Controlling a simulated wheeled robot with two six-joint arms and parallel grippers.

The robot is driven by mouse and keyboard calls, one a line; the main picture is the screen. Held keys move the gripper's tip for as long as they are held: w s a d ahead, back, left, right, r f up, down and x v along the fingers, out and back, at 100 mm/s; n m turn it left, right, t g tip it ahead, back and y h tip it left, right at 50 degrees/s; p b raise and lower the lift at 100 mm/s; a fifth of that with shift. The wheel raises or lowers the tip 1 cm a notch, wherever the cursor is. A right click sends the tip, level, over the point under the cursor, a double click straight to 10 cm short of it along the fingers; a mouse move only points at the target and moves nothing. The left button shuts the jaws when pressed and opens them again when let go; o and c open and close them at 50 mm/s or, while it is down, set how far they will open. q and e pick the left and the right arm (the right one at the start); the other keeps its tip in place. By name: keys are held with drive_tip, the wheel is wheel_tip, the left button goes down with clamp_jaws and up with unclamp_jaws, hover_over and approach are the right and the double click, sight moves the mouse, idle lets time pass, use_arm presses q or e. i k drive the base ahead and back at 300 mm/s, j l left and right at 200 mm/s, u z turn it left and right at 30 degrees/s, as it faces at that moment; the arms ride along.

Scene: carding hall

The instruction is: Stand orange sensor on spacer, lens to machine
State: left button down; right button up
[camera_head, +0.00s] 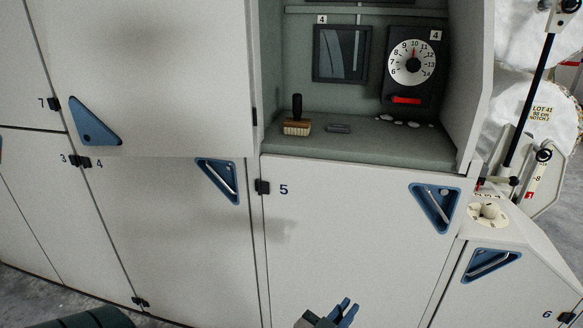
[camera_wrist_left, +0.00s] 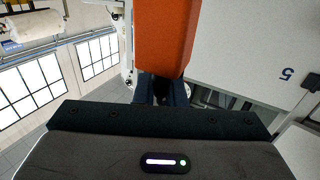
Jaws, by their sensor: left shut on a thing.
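The orange sensor (camera_wrist_left: 166,38) fills the top middle of the left wrist view, its far end cut off by the frame edge. My left gripper (camera_wrist_left: 162,94) is shut on its near end. In the head view my left gripper's blue fingers (camera_head: 345,313) show at the bottom edge, in front of door 5; the sensor itself does not show there. I cannot see which way the lens faces. A small flat dark block (camera_head: 338,128), possibly the spacer, lies on the shelf of the open recess. My right gripper is not in view.
The recess shelf (camera_head: 375,150) also holds a wooden brush (camera_head: 297,122) and several pale bits (camera_head: 402,122), below a dial (camera_head: 413,63) and a dark window (camera_head: 341,54). Cabinet doors with blue triangular handles (camera_head: 435,206) surround it. A cream disc (camera_head: 488,212) sits at right.

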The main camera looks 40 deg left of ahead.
sight(338, 126)
drive_tip(key=i+l+u, duration=0.3)
drive_tip(key=l+u, duration=0.3)
drive_tip(key=i+l+u, duration=0.3)
drive_tip(key=l+u, duration=0.3)
drive_tip(key=l, duration=0.15)
drive_tip(key=l+u, duration=0.3)
drive_tip(key=l, duration=0.55)
drive_tip(key=i+u, duration=0.05)
